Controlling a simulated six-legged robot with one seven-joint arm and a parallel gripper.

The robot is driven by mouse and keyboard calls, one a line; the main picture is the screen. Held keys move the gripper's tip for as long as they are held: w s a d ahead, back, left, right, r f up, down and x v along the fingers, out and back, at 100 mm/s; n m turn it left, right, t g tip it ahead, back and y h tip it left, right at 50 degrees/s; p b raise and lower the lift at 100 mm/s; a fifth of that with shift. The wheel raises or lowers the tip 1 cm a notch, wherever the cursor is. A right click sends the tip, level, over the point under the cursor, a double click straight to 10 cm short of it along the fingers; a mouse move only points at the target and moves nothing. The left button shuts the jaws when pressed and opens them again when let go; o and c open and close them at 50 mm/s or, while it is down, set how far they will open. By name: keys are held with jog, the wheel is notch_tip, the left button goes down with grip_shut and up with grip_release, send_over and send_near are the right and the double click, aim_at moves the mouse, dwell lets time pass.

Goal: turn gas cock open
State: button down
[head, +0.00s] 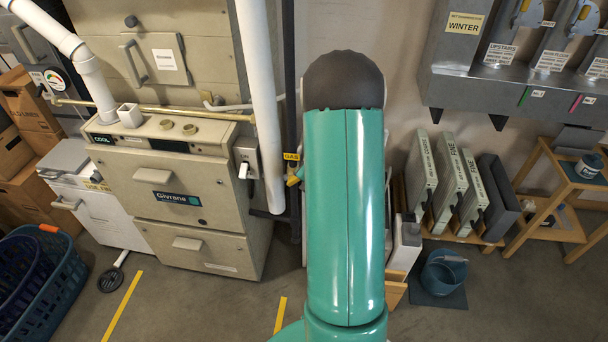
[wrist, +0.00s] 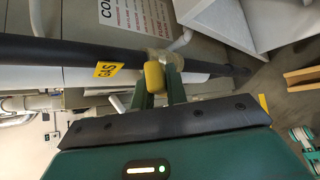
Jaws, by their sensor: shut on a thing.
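The gas cock has a yellow handle (wrist: 154,75) and a brass-coloured body (wrist: 172,60) on a dark gas pipe (wrist: 60,53) in the wrist view. A yellow GAS tag (wrist: 109,69) is on the pipe beside it. My gripper (wrist: 162,86) has its two green fingers at the handle and is shut on it. How the handle is angled to the pipe is hard to tell. In the head view the handle (head: 293,180) shows just under the GAS tag (head: 291,156), and my arm hides most of the gripper.
A beige furnace (head: 190,180) stands left of the gas pipe, with a white vertical pipe (head: 260,100) close by. Filter panels (head: 450,180), a blue bucket (head: 443,272) and a wooden stand (head: 540,190) are at right. Blue baskets (head: 40,280) are at lower left. The front floor is mostly clear.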

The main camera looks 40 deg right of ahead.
jog(key=c, duration=1.4)
grip_release()
jog(key=shift+w, duration=0.1)
jog(key=v, duration=1.4)
